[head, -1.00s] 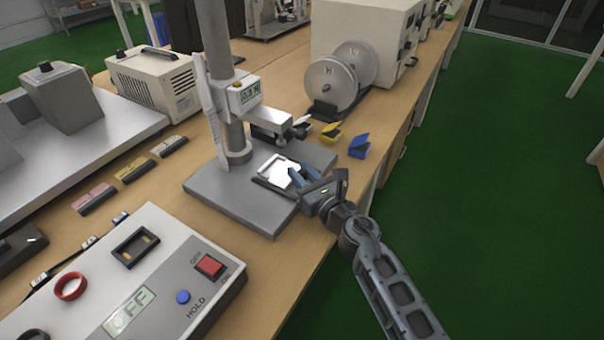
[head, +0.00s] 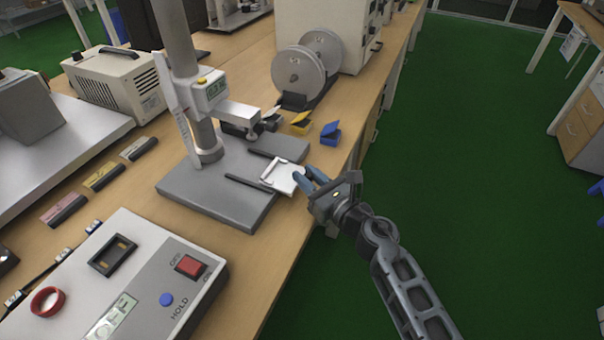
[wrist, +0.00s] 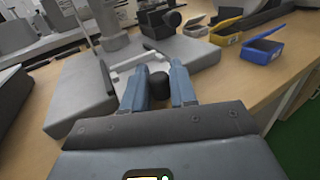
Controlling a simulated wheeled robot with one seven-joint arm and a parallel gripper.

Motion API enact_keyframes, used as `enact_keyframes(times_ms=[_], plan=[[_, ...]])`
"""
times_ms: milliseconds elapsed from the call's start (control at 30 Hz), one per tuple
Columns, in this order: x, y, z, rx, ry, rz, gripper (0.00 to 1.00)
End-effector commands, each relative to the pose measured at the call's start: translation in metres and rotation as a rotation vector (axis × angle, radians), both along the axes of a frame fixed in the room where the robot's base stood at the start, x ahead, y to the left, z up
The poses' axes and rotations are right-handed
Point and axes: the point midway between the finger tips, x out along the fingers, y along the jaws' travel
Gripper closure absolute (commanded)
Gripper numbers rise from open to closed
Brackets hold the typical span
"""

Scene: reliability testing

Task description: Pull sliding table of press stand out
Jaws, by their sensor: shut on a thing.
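The press stand has a grey base (head: 215,190), an upright column (head: 185,80) and a head with a small green display (head: 214,90). Its white sliding table (head: 283,175) sits between two dark rails and reaches past the base's right edge. My gripper (head: 313,181) is at the outer edge of the sliding table, its blue fingers shut on the dark round knob (wrist: 158,85), which shows between them in the wrist view. The fingers partly hide the knob and the table's front edge.
Small yellow (head: 301,123) and blue (head: 329,133) open boxes stand just behind my gripper. A machine with two grey wheels (head: 298,78) is further back. A control box with a red switch (head: 190,266) is at the front left. The green floor right of the bench is clear.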

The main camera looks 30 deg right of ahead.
Motion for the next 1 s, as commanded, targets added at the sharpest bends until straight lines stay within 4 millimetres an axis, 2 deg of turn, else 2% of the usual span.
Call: enact_keyframes(times_ms=[67,100,267,567,1000], plan=[[0.000,0.001,-0.001,0.000,0.001,0.001,1.00],[0.000,0.001,-0.001,0.000,0.001,0.001,0.70],[0.000,0.001,-0.001,0.000,0.001,0.001,0.55],[-0.003,0.000,-0.001,0.001,0.001,0.000,0.55],[-0.066,-0.010,-0.002,0.001,0.002,0.000,0.55]])
